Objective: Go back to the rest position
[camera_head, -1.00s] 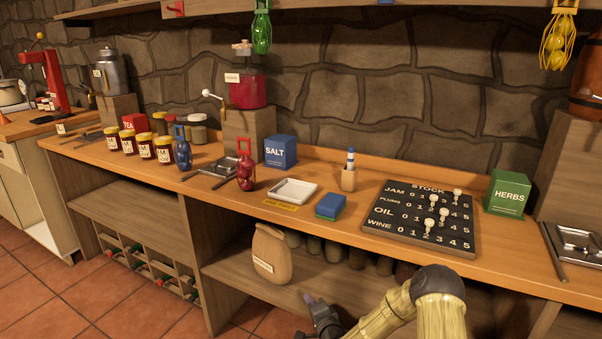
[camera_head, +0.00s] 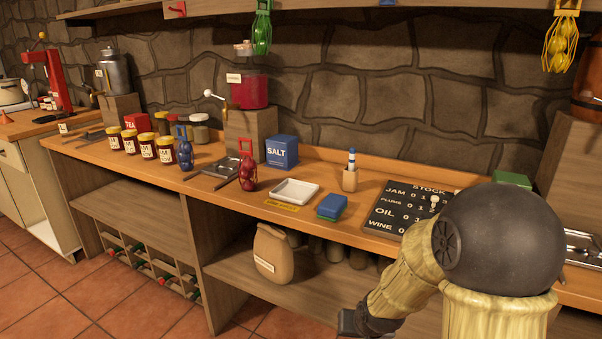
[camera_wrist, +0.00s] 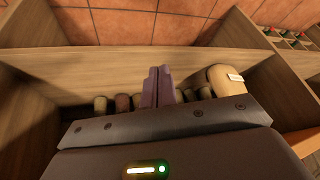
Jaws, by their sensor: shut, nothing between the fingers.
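My gripper (camera_wrist: 159,75) is shut and empty in the wrist view, its two fingers touching. It points into the space below the counter, with a row of jars and a tan sack (camera_wrist: 226,80) beyond it. In the head view my arm is folded at the lower right, its big dark elbow joint close to the camera. Only a dark bit of the wrist end shows near the bottom edge there; the fingers are hidden.
The wooden counter (camera_head: 240,207) carries a salt box (camera_head: 281,152), a white tray (camera_head: 295,191), a blue-green block (camera_head: 331,207) and several jars. The sack (camera_head: 273,252) stands on the shelf below.

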